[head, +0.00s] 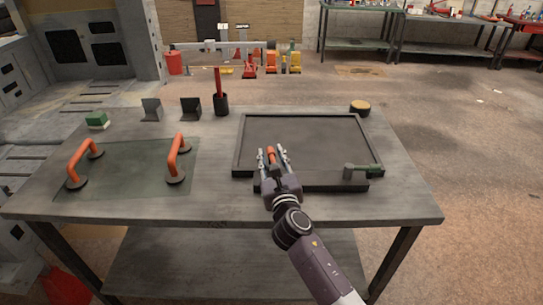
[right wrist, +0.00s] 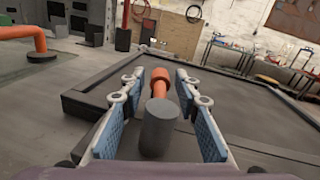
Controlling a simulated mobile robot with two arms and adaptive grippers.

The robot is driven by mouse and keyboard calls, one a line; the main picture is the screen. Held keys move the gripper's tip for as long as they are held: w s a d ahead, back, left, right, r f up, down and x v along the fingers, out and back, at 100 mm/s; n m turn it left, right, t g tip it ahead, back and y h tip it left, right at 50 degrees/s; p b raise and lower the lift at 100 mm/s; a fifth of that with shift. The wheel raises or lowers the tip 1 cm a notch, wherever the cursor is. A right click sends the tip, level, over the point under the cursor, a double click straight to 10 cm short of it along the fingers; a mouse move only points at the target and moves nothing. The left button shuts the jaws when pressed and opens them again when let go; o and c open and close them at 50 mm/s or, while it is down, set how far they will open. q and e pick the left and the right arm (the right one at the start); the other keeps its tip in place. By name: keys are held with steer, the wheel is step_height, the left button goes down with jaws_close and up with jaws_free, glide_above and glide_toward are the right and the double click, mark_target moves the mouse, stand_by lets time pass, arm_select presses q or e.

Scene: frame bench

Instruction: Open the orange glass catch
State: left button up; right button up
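The orange glass catch (head: 271,154) is at the near edge of the dark frame (head: 238,145), left of the middle. In the right wrist view the orange part (right wrist: 160,76) points away from me, with a dark grey cylinder (right wrist: 159,130) at its near end. My right gripper (head: 272,152) reaches over the near edge with its fingers on either side of the catch. The fingers, with blue pads, stand apart, and gaps show between them and the catch. The gripper partly hides the catch in the head view. My left gripper is not in view.
A glass pane (head: 130,168) with two orange handles lies left. A green block (head: 97,118), two dark brackets, a cup with a red tool (head: 221,104) and a round tan-topped piece (head: 360,106) stand behind.

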jaws_close()
steer(key=y+p, duration=0.1)
steer(key=n+p, duration=0.1)
steer(key=shift+a+r+y+p, duration=0.2)
steer(key=shift+r+y+p, duration=0.1)
steer(key=shift+r+y, duration=0.1)
steer(key=shift+s+a+f+n+g+y+p, duration=0.1)
steer(key=shift+a+n+g+y+p, duration=0.1)
steer(key=shift+n+g+y+p, duration=0.35)
steer(key=shift+a+f+n+y, duration=0.15)
steer(key=shift+n+y, duration=0.4)
steer(key=shift+y, duration=0.2)
steer(key=shift+s+a+f+n+g+y, duration=0.15)
steer(key=shift+a+n+g+y, duration=0.15)
steer(key=shift+g+y, duration=0.15)
steer(key=shift+s+a+n+g+y, duration=0.2)
steer(key=shift+n+g+y, duration=0.1)
steer(key=shift+y, duration=0.25)
steer(key=shift+o, duration=1.4)
jaws_free()
